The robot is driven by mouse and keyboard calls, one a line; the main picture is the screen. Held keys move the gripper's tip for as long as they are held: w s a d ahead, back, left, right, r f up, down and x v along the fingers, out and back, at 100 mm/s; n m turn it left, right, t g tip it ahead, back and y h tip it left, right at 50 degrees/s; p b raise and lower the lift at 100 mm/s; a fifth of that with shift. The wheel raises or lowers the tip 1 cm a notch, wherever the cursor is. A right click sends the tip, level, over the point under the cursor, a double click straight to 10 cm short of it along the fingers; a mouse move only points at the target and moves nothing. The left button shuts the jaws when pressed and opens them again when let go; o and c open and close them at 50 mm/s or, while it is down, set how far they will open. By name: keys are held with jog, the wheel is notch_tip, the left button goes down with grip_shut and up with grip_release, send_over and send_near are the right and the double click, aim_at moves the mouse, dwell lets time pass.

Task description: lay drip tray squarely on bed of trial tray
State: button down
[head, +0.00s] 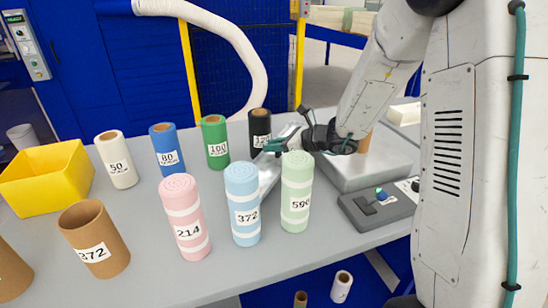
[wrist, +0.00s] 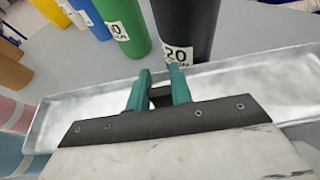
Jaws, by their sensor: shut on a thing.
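A long, shallow silver metal tray (wrist: 235,88) with a raised rim lies across the wrist view; I take it for the drip tray. It shows in the head view (head: 268,174), partly hidden behind the blue and green rolls. My gripper (wrist: 160,78) has teal fingers, shut on this tray, though the contact is hard to see. In the head view my gripper (head: 283,146) is over the tray, in front of the black roll. A flat silver metal block (head: 352,177) stands to the right; I cannot tell if it is the trial tray.
Pink (head: 185,217), light blue (head: 242,205) and light green (head: 297,192) rolls stand close in front. White, blue, green and black (head: 259,127) rolls stand behind. A yellow bin (head: 45,180) is at left. A grey control box (head: 375,211) is at right.

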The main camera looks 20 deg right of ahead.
aim_at(280, 157)
jog(key=shift+f, duration=2.05)
jog(key=c, duration=1.3)
grip_release()
jog(key=shift+f, duration=0.15)
jog(key=shift+o, duration=0.2)
